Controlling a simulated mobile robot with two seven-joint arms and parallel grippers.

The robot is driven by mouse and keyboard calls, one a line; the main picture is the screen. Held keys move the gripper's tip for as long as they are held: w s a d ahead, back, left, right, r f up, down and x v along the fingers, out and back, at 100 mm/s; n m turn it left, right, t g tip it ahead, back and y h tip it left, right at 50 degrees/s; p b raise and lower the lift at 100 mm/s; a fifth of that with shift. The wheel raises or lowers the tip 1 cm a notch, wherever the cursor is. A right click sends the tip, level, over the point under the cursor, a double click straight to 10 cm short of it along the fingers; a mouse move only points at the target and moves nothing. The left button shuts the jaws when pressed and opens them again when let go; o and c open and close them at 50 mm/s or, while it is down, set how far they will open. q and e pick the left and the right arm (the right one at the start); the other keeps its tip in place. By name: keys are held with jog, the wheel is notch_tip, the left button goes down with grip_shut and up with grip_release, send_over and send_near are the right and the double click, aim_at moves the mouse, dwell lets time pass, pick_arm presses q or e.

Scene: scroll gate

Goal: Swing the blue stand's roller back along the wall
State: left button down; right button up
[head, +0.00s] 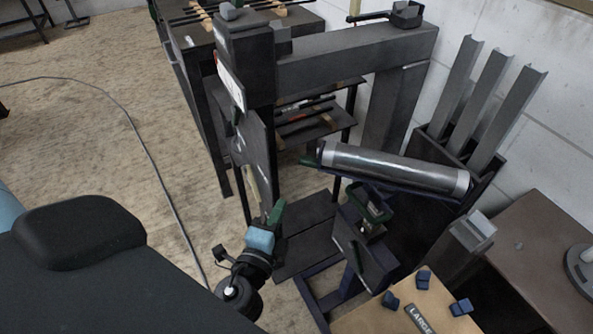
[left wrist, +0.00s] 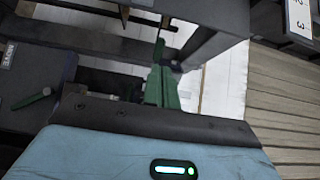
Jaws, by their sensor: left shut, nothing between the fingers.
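The roller (head: 395,168) is a dark, shiny cylinder with pale bands near its ends. It lies slantwise in a dark blue cradle on top of the blue stand (head: 317,304), with a green part at its left end. Its right end is close to the rack by the wall. My left gripper (head: 276,211) has a blue body and green fingers. It is shut and empty, left of the stand and beside the dark press frame. Its green fingers (left wrist: 160,87) also show in the left wrist view. My right gripper is in neither view.
The dark press frame (head: 350,54) stands behind the roller. A rack (head: 462,160) with upright metal channels stands against the white wall (head: 540,110). A board with blue blocks (head: 460,307) is at the lower right. Open floor (head: 80,120) lies at the left, crossed by a cable.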

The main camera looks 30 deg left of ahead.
aim_at(300, 164)
pick_arm(q)
jog(key=p+x, duration=0.2)
jog(key=x, duration=0.9)
jog(key=shift+w+a, duration=0.1)
jog(key=shift+w, duration=0.2)
jog(key=shift+w+a, duration=0.15)
jog(key=shift+w, duration=0.1)
jog(key=w, duration=0.2)
jog(key=w+a+m+h+b, duration=0.1)
jog(key=w, duration=0.2)
jog(key=w+h, duration=0.1)
jog(key=w, duration=0.1)
jog(key=shift+w+a, duration=0.35)
jog(key=shift+a, duration=0.05)
jog(key=shift+s, duration=0.1)
